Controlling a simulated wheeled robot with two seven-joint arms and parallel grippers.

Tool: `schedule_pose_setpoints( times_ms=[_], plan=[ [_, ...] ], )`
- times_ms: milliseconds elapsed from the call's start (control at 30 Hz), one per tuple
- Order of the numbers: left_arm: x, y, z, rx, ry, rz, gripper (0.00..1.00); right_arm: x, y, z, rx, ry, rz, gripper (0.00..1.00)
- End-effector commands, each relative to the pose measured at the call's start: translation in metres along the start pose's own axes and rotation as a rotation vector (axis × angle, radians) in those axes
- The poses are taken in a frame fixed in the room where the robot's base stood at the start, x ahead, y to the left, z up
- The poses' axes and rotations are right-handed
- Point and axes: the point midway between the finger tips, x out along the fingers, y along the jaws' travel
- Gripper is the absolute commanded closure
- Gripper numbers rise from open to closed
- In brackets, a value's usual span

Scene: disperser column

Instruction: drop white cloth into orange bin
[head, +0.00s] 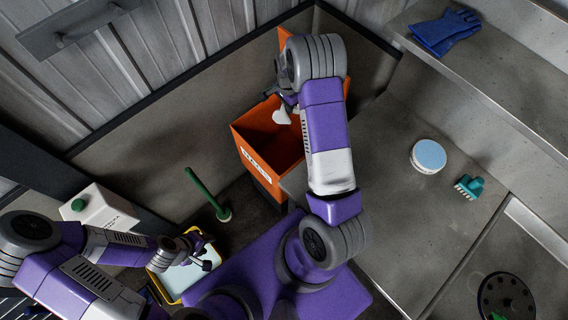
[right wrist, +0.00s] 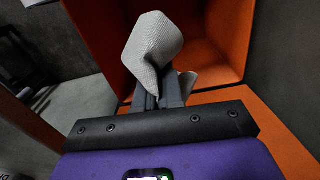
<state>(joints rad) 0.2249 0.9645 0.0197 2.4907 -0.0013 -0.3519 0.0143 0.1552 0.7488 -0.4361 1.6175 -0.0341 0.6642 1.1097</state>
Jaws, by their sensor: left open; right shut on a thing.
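The orange bin (head: 262,139) stands open against the wall at the upper middle of the head view. Its orange walls also fill the upper part of the right wrist view (right wrist: 225,40). My right gripper (right wrist: 158,97) is shut on the white cloth (right wrist: 152,48), which sticks out beyond the fingertips over the bin's opening. In the head view the white cloth (head: 282,116) shows as a small pale patch over the bin, with most of the gripper hidden by my right arm. My left gripper (head: 208,262) is open and empty at the lower left, over a yellow-rimmed bucket.
The yellow-rimmed bucket (head: 165,289) stands beside a green-handled tool (head: 203,190) and a white jug (head: 97,211). On the grey counter are a round blue-topped tub (head: 428,156) and a teal brush (head: 469,187). Blue gloves (head: 445,32) lie on the shelf above.

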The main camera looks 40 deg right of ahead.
Motion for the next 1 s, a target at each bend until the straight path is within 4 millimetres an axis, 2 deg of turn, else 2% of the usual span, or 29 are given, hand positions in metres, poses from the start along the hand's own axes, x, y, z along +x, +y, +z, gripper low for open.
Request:
schedule_pose_setpoints(
  times_ms=[33, 367, 800, 1000],
  plan=[
    [0.006, -0.002, 0.0, 0.0, 0.0, 0.0, 0.57, 0.006, 0.0, 0.0, 0.0, 0.0, -0.001, 1.0],
    [0.015, -0.006, -0.001, 0.0, 0.0, 0.0, 0.57, 0.018, 0.0, 0.0, 0.0, 0.0, 0.0, 1.0],
    [0.049, -0.018, -0.002, 0.0, 0.0, 0.0, 0.57, 0.066, 0.0, 0.0, 0.0, -0.001, 0.0, 1.0],
    [0.051, -0.019, -0.002, 0.0, 0.0, 0.0, 0.57, 0.07, 0.0, 0.0, 0.0, 0.0, -0.001, 1.0]
  ],
)
